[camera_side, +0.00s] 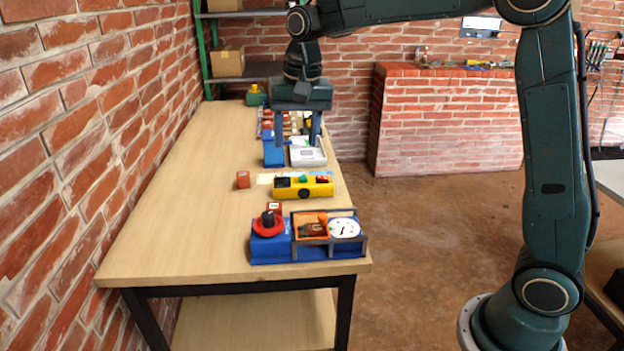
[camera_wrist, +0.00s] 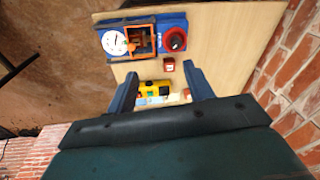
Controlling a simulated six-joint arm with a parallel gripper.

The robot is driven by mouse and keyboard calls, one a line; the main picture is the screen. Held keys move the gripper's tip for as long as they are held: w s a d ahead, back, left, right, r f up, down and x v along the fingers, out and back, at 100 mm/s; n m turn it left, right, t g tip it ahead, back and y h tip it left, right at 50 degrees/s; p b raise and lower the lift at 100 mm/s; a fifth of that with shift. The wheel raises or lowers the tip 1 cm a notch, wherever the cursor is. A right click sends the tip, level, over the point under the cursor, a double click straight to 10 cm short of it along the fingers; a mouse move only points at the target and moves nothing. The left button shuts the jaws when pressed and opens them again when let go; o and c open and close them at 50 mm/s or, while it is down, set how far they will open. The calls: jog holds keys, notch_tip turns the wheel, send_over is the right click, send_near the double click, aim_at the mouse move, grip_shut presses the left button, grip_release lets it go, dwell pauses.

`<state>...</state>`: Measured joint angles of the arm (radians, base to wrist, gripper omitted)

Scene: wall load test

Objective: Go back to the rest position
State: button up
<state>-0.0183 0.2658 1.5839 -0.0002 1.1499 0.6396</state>
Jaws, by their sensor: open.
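My gripper (camera_side: 297,141) hangs pointing down over the far half of the table, with its fingers apart. In the wrist view my gripper (camera_wrist: 162,72) is open, and I see nothing held between its fingers. In the side view, a blue block (camera_side: 273,153) and a white device (camera_side: 308,154) appear close to the fingertips. I cannot tell whether the fingers touch them. The rest position itself is not marked in either view.
A brick wall (camera_side: 60,120) runs along the left. The table's left half is clear.

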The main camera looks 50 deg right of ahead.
jog(key=s+r+n+t, duration=0.2)
jog(key=s+r+n, duration=0.2)
jog(key=s, duration=1.1)
jog(key=s+f+n+t, duration=0.1)
jog(key=s+f, duration=0.1)
jog(key=s, duration=0.4)
jog(key=s+f+n+t, duration=0.1)
jog(key=s+f+n, duration=0.1)
jog(key=s, duration=0.5)
jog(key=shift+s+d+f, duration=0.2)
jog(key=shift+d+f, duration=0.1)
jog(key=shift+d, duration=0.1)
jog(key=shift+w+r, duration=0.1)
jog(key=shift+w, duration=0.05)
